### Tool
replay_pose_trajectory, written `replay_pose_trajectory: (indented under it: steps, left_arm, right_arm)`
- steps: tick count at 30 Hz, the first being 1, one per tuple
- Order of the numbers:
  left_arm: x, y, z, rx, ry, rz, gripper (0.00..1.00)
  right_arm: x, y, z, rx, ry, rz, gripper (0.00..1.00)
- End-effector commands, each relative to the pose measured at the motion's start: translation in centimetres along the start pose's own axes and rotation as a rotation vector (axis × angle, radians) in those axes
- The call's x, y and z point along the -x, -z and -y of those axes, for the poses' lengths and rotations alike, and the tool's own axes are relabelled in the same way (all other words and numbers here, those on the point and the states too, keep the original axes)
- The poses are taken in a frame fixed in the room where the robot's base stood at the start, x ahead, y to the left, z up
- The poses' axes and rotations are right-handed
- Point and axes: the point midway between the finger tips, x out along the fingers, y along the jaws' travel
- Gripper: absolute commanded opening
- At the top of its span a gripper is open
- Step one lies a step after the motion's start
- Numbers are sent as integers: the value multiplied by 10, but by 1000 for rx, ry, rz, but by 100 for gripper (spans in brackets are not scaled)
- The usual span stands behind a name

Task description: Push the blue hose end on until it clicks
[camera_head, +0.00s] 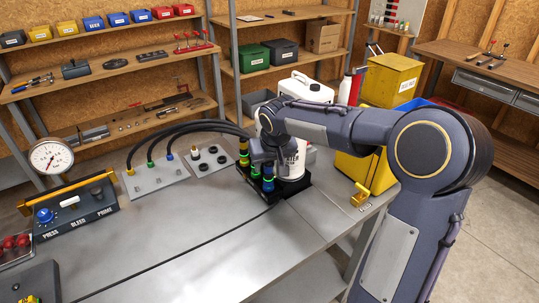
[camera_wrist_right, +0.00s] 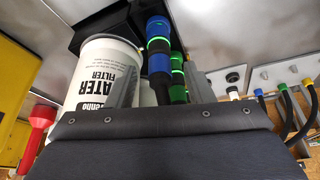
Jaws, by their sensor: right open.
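The blue hose end (camera_head: 268,183) stands upright on the black base beside the white water filter (camera_head: 293,168), nearest the bench's front. In the right wrist view the blue hose end (camera_wrist_right: 158,62) has a lit green ring and lies between my two grey fingers. My right gripper (camera_wrist_right: 162,90) is open around it; whether a finger touches it I cannot tell. In the head view my right gripper (camera_head: 264,150) is over the hose ends, with its fingertips largely hidden. The green hose end (camera_head: 254,170) and yellow hose end (camera_head: 244,153) stand just behind. My left gripper is out of view.
Black hoses arch from the hose ends to a grey plate (camera_head: 155,178) at the left. A second plate (camera_head: 209,160) lies between. A gauge (camera_head: 51,157) and control box (camera_head: 78,208) stand at the far left. The bench front (camera_head: 185,250) is mostly clear, with a thin black cable.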

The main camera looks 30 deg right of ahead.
Motion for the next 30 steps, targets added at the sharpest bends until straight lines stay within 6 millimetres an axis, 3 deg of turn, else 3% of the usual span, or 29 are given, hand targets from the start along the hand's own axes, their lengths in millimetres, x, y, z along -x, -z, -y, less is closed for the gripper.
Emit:
replay_pose_trajectory:
  steps: [6,14,24,25,26,30]
  left_arm:
    - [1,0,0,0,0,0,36]
    - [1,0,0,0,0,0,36]
    - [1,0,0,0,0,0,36]
    - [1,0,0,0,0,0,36]
    - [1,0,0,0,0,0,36]
    - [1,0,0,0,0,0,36]
  right_arm:
    - [-15,0,0,1,0,1,47]
    - [-16,0,0,1,0,0,47]
    - [-16,0,0,1,0,0,3]
    - [-16,0,0,0,0,0,0]
    - [-16,0,0,0,0,0,19]
    - [-16,0,0,0,0,0,0]
